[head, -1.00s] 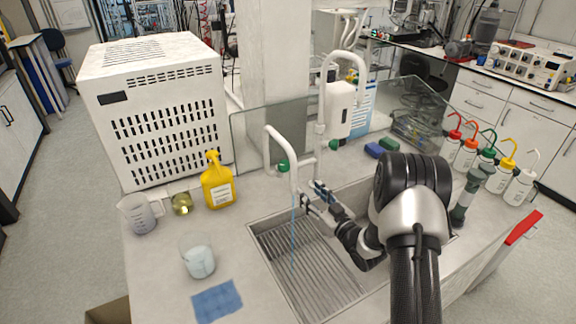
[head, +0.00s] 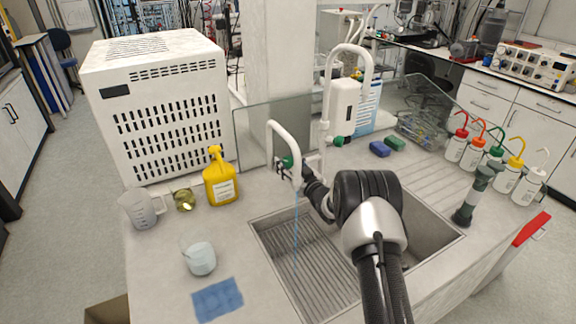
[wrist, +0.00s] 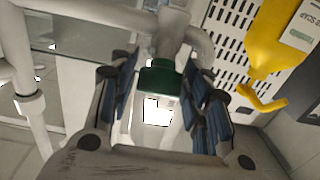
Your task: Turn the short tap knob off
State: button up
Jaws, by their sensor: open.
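The short white tap (head: 272,135) stands at the back edge of the sink (head: 262,240). A thin blue stream of water (head: 296,225) falls from its spout into the sink. Its green knob (head: 287,161) is partly hidden by the spout and my gripper (head: 284,170) in the head view. In the wrist view the green knob (wrist: 160,78) lies between the blue-padded fingers of my gripper (wrist: 158,88). The fingers are open, with gaps showing on both sides of the knob.
A taller white tap (head: 327,95) with its own green knob (head: 338,141) stands to the right. A yellow bottle (head: 220,180), a beaker (head: 200,259) and a jug (head: 143,209) stand left of the sink. Blue and green sponges (head: 380,149) lie behind it.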

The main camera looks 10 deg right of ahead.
jog(key=shift+c, duration=0.5)
jog(key=c, duration=0.7)
jog(key=shift+m+h, duration=0.3)
jog(key=shift+m, duration=0.1)
jog(key=m+h+b, duration=0.1)
jog(key=m+h, duration=0.1)
jog(key=m+t+h+b, duration=0.1)
jog(key=m+h+b, duration=0.1)
jog(key=shift+a+f+m, duration=0.1)
jog(key=shift+a+m, duration=0.1)
jog(key=shift+m, duration=0.2)
jog(key=m+h+b, duration=0.1)
jog(key=m+h, duration=0.2)
jog(key=shift+m+g+h, duration=0.3)
jog(key=shift+m, duration=0.1)
jog(key=m+h, duration=0.1)
jog(key=m+g+h, duration=0.1)
jog(key=m+h, duration=0.1)
jog(key=shift+r+m+g+p, duration=0.25)
jog(key=shift+m+g+p, duration=0.05)
jog(key=shift+m+p, duration=0.1)
jog(key=shift+m+g+h+p, duration=0.5)
jog(key=shift+m+h+p, duration=0.15)
jog(key=shift+m, duration=0.35)
jog(key=shift+h, duration=0.25)
